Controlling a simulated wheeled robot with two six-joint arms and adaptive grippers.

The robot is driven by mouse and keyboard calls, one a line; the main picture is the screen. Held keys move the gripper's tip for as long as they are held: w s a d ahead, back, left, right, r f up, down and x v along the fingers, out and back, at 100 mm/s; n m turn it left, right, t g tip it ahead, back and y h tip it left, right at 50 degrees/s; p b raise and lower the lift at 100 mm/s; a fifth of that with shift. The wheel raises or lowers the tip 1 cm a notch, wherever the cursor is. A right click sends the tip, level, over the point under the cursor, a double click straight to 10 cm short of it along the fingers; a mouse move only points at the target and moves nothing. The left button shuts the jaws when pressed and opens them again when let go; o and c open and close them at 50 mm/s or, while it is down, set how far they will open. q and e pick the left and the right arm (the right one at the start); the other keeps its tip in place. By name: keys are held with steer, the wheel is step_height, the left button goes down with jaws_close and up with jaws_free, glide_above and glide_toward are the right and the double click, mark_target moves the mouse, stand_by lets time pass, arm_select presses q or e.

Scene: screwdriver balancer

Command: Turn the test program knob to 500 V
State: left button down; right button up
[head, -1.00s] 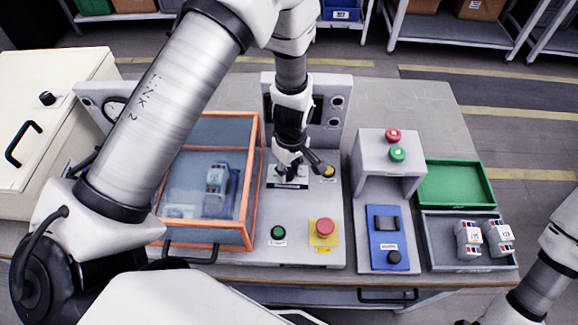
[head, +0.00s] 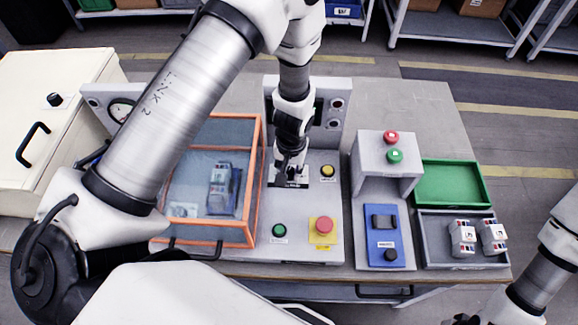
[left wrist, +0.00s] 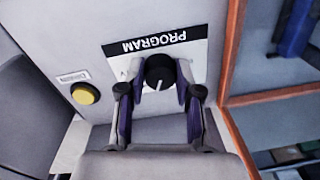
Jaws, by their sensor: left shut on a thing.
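The test program knob (left wrist: 160,72) is black and round with a white pointer line. It sits by the PROGRAM label (left wrist: 150,46), which reads upside down in the left wrist view. My left gripper (left wrist: 160,88) is shut on the knob, with one finger on each side of it. In the head view my left gripper (head: 289,172) points down at the panel and hides the knob; part of the label plate (head: 290,184) shows below it. The voltage markings are too small or covered to read. My right gripper (head: 466,320) is only partly seen at the bottom edge.
A yellow button (head: 327,171) is just right of the gripper. An orange-framed clear box (head: 258,190) stands close on the left. A green button (head: 279,230) and a red emergency button (head: 323,225) are in front. A green tray (head: 487,183) lies at right.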

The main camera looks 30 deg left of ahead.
mark_target(291, 173)
arm_select(q)
steer(key=m+p, duration=0.1)
steer(key=m, duration=0.2)
steer(key=shift+s+a+m, duration=0.1)
steer(key=shift+s+m, duration=0.05)
steer(key=shift+m, duration=0.15)
steer(key=shift+f, duration=0.1)
stand_by(0.3)
steer(key=c, duration=0.8)
jaws_free()
steer(key=shift+r, duration=0.25)
steer(key=r, duration=1.1)
steer(key=shift+d+r, duration=0.25)
steer(key=shift+d, duration=0.1)
